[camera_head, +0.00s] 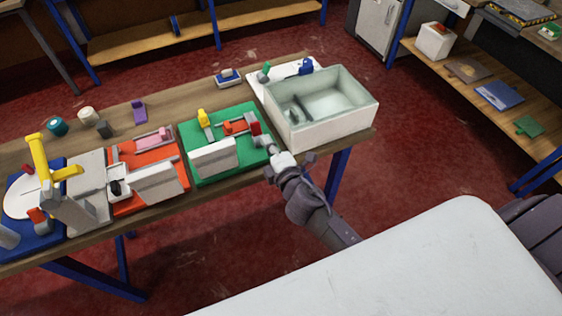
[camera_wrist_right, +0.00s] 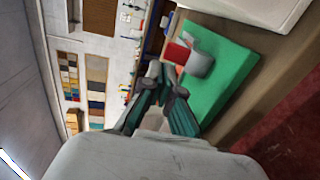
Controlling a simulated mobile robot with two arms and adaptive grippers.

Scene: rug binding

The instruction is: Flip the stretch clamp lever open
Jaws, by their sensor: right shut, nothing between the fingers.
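The green base (camera_head: 226,172) on the bench carries a white block (camera_head: 212,158), a yellow upright part (camera_head: 204,119) and a red clamp part (camera_head: 236,127). A darker red piece (camera_head: 255,129), which looks like the clamp lever's end, sits at the base's right edge. My right gripper (camera_head: 261,141) is shut and empty beside this red piece; I cannot tell whether they touch. In the right wrist view the gripper (camera_wrist_right: 158,84) points past the red piece (camera_wrist_right: 177,52) and a grey rounded part, above the green base (camera_wrist_right: 222,80). My left gripper is not in view.
A white open bin (camera_head: 325,122) stands just right of the green base, close to my right arm. An orange base (camera_head: 172,195) with a pink part and a blue-based machine with a yellow arm (camera_head: 40,165) stand left. Small spools lie behind.

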